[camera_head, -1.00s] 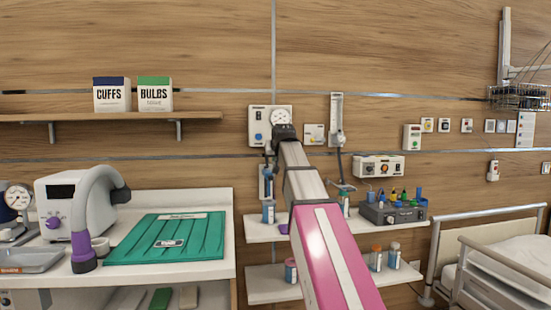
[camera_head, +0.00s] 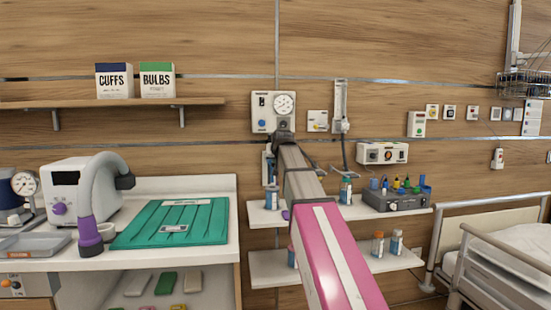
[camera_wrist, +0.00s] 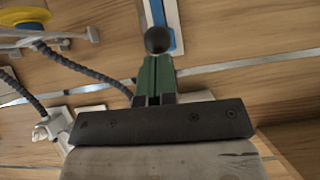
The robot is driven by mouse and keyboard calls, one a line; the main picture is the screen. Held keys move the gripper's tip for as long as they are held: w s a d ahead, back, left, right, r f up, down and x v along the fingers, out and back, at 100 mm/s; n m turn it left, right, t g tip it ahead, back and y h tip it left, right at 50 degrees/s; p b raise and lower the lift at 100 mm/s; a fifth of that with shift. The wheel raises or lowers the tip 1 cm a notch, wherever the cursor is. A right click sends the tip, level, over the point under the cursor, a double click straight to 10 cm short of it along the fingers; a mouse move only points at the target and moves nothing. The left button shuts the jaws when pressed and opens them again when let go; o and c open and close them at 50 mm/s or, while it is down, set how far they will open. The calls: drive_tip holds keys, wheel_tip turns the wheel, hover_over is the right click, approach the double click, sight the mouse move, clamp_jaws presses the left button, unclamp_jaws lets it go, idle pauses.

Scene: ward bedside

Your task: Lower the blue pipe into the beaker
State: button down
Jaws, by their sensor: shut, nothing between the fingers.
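I cannot surely identify the blue pipe or the beaker. A blue strip (camera_wrist: 176,38) in a pale frame shows at the top of the wrist view, partly behind a black ball. My gripper (camera_wrist: 155,66) has green fingers closed together just below that ball; whether they touch it is unclear. In the head view my arm reaches toward the wall, and its dark end lies just below the gauge panel (camera_head: 265,112). The fingers are hidden there. Small blue-banded containers (camera_head: 271,197) stand on the upper right shelf (camera_head: 262,217).
A grey device (camera_head: 397,202) with coloured tops sits on that shelf. The lower shelf (camera_head: 268,269) holds several bottles. At left, a counter (camera_head: 200,251) carries a green mat (camera_head: 178,220) and a white machine (camera_head: 80,193). A bed (camera_head: 500,254) stands at right.

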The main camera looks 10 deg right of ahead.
wheel_tip(320, 180, down, 12)
drive_tip(key=shift+r, duration=0.2)
idle(0.4)
drive_tip(key=w+r+v, duration=0.1)
drive_tip(key=r+v, duration=0.1)
drive_tip(key=v, duration=1.1)
drive_tip(key=shift+w+r, duration=0.2)
drive_tip(key=shift+w, duration=0.05)
